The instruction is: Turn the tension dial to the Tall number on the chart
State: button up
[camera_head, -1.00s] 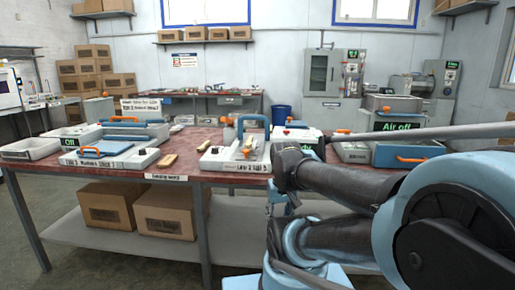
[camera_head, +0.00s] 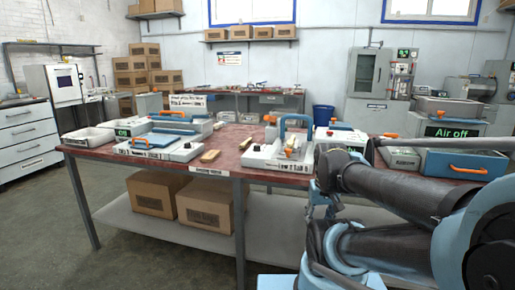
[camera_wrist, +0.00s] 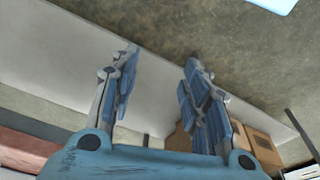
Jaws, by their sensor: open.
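A white press fixture with a blue handle (camera_head: 281,153) stands on the red-topped table, right of its middle, with an orange part on top. A second white fixture with a blue lid (camera_head: 160,145) sits on the table's left part. I cannot make out which part is the tension dial. In the head view my arm hides the table's front right.
The red table (camera_head: 228,158) has a lower shelf (camera_head: 270,225) with cardboard boxes (camera_head: 205,203). Short wooden pieces (camera_head: 210,156) lie on the tabletop. Open floor (camera_head: 50,225) lies front left.

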jog(key=w+a+r+n, duration=0.2)
jog(key=w+r+n, duration=0.5)
jog(key=r, duration=0.5)
notch_tip(320, 180, up, 18)
jog(key=n+g, duration=0.2)
jog(key=n, duration=1.5)
send_over(257, 148)
jog(key=w, duration=0.2)
notch_tip(257, 148, down, 17)
jog(key=shift+s, duration=0.15)
jog(key=c, duration=1.1)
